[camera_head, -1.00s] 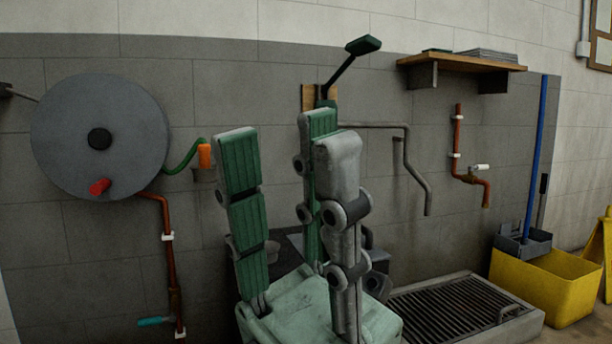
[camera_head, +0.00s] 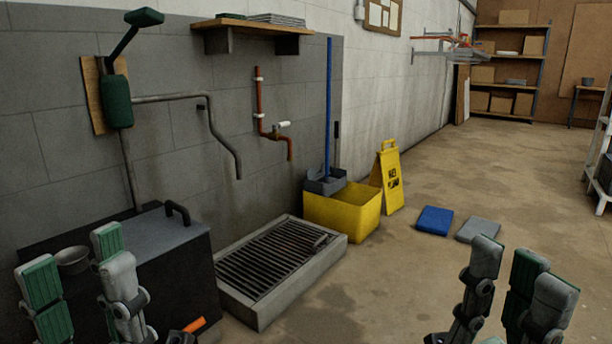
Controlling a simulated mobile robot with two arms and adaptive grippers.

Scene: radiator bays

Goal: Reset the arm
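My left gripper (camera_head: 80,272) is at the lower left, fingers pointing up, with green and grey pads. Its single finger stands apart from the other two, so it is open, and I see nothing held in it. My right gripper (camera_head: 512,272) is at the lower right, also fingers up. A gap shows between its single finger and the other two, and nothing is visible between them. Both wrists and most of the arms are cut off by the bottom edge.
A dark cabinet (camera_head: 165,262) stands behind my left gripper. A grated floor drain (camera_head: 335,252) and a yellow bucket (camera_head: 345,220) line the wall, with a yellow wet-floor sign (camera_head: 391,180) beside them. Blue (camera_head: 434,221) and grey (camera_head: 478,230) mats lie on open floor. A white rack (camera_head: 600,170) is at right.

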